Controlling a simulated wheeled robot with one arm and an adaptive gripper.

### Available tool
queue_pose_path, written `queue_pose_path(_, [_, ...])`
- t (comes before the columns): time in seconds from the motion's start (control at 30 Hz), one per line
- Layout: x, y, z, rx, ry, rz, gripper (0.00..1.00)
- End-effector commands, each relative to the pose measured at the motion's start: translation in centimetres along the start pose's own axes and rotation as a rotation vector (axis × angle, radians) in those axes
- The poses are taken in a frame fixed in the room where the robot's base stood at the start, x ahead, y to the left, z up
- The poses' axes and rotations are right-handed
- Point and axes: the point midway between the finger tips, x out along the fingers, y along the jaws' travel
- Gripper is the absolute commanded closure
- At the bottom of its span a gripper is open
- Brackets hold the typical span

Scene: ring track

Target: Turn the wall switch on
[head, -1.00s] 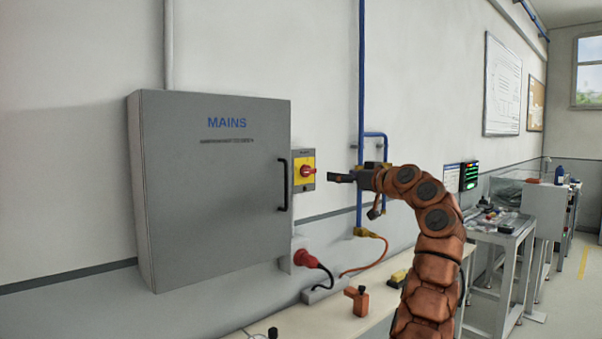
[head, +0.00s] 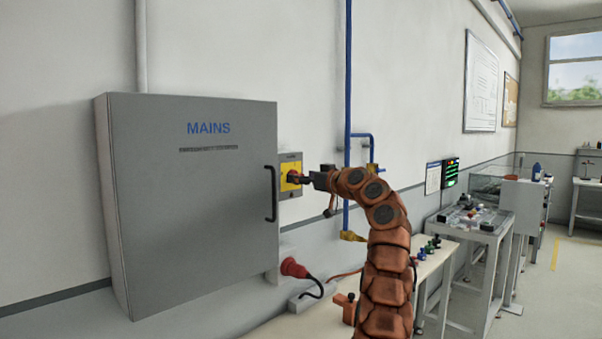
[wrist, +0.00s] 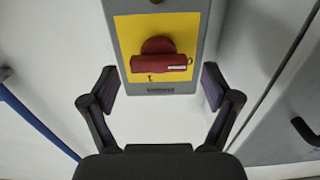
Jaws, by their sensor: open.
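The wall switch (head: 290,175) is a grey box with a yellow plate and a red rotary handle, on the wall just right of the MAINS cabinet. In the wrist view the red handle (wrist: 160,62) lies crosswise on the yellow plate (wrist: 130,35). My gripper (head: 305,179) is in front of the switch in the head view and hides part of the handle. In the wrist view my gripper (wrist: 160,90) is open, with one finger on each side below the handle. The fingers appear apart from the handle.
The grey MAINS cabinet (head: 190,220) with a black door handle (head: 271,193) stands out from the wall close to the left of the switch. A red plug (head: 293,268) is below. Blue pipes (head: 348,100) run on the wall to the right. A bench (head: 290,325) stands beneath.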

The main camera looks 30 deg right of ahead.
Motion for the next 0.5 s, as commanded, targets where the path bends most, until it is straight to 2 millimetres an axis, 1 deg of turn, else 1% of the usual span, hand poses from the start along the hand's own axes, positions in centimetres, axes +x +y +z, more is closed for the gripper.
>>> queue_pose_path(0.13, [0.60,0.12,-0.06,0.000,0.000,0.002,0.12])
queue_pose_path(0.4, [0.66,0.22,0.05,-0.001,0.000,0.004,0.12])
queue_pose_path(0.47, [0.64,0.22,0.03,-0.001,0.000,0.004,0.18])
queue_pose_path(0.5, [0.64,0.22,0.04,0.000,0.000,0.004,0.22])
